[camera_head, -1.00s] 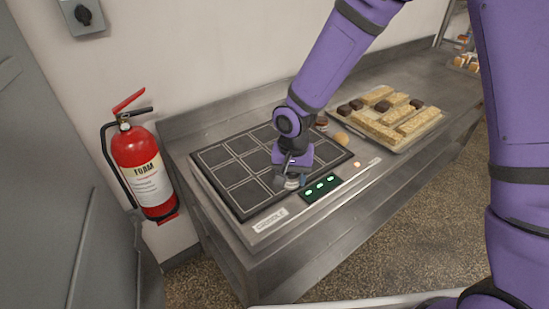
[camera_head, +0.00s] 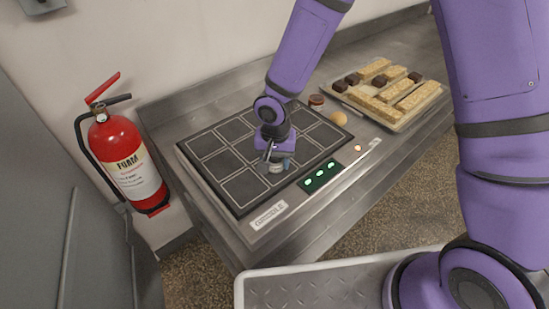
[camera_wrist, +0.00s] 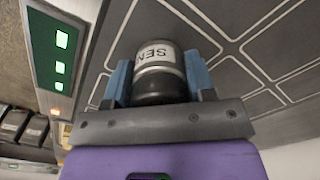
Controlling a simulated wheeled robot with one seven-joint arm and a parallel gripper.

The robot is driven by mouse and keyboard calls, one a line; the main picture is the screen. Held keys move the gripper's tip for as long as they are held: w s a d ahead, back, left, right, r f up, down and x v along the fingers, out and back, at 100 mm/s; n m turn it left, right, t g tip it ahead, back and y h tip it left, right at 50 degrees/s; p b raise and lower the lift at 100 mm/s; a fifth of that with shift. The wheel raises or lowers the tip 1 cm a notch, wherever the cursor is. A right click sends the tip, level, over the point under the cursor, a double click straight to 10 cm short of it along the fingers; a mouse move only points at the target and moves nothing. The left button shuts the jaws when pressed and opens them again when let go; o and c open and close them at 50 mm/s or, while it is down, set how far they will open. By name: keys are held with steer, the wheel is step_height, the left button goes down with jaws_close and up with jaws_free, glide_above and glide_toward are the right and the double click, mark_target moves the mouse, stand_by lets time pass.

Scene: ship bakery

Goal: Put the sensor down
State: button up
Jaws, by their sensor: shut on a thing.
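The sensor (camera_wrist: 158,75) is a small dark and silver cylinder with a white label, of which "SEN" can be read in the wrist view. My gripper (camera_wrist: 158,82) is shut on it, with a blue finger on each side. In the head view my gripper (camera_head: 276,163) is over the front part of the dark griddle plate (camera_head: 243,187), which has a grid of pale outlined squares. The sensor (camera_head: 275,168) shows only partly there, below the gripper. I cannot tell whether its base touches the plate.
A green-lit panel (camera_head: 320,177) sits at the plate's front edge. A round tan item (camera_head: 339,118) and a small dark jar (camera_head: 316,102) stand near the plate's far right corner. A tray of bars (camera_head: 377,113) lies beyond. A fire extinguisher (camera_head: 127,160) hangs at left. Several squares are clear.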

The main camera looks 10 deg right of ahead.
steer(key=shift+f, duration=0.1)
steer(key=o, duration=1)
step_height(320, 180, up, 12)
steer(key=shift+r, duration=0.15)
